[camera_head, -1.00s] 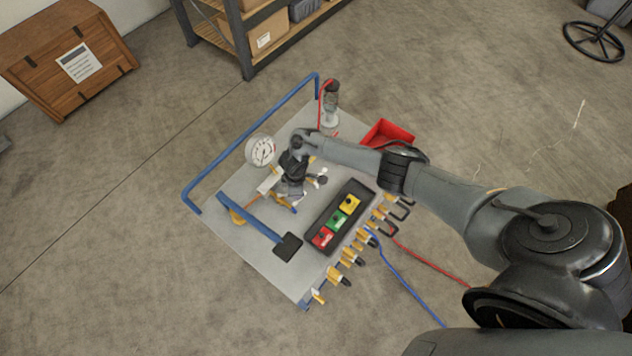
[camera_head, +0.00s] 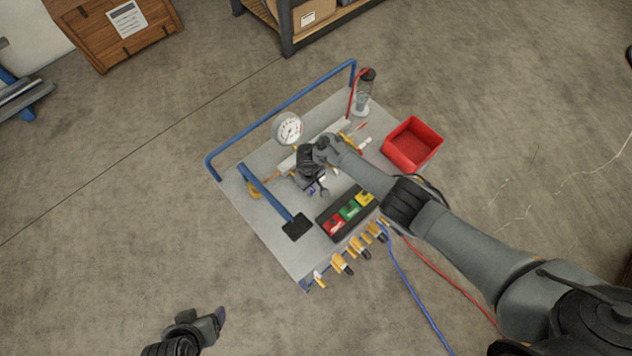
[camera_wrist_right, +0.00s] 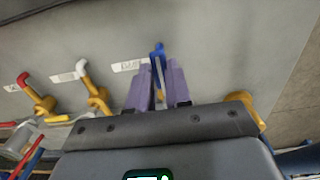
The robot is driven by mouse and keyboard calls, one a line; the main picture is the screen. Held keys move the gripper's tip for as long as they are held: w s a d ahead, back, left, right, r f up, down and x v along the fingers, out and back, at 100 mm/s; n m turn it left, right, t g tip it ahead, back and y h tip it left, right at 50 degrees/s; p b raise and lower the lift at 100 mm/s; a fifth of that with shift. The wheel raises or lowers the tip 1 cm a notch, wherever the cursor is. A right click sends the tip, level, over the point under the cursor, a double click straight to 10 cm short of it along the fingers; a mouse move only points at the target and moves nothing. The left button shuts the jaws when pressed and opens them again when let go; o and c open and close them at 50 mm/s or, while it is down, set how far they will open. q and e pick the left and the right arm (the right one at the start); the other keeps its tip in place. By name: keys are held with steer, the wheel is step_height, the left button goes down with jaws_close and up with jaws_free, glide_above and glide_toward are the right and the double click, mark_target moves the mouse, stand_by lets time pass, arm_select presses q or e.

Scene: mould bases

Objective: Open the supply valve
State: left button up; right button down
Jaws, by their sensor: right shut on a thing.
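In the right wrist view, a blue valve handle (camera_wrist_right: 157,58) stands between the two purple fingers of my right gripper (camera_wrist_right: 159,80). The gripper is shut on this handle. A small white label lies beside it, too blurred to read. In the head view my right gripper (camera_head: 318,187) is over the middle of the grey panel and hides most of the valve. My left gripper (camera_head: 215,320) is at the bottom of the head view, away from the panel. Its jaws are too unclear to tell.
A white-tipped yellow valve (camera_wrist_right: 92,92) and a red-tipped one (camera_wrist_right: 38,98) stand left of the held handle. A red bin (camera_head: 412,145) sits at right.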

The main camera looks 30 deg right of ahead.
steer(key=shift+a, duration=0.1)
stand_by(0.3)
steer(key=c, duration=1)
jaws_free()
steer(key=shift+c, duration=0.2)
steer(key=shift+r, duration=0.1)
step_height(320, 180, up, 11)
steer(key=p, duration=0.4)
steer(key=shift+f, duration=0.2)
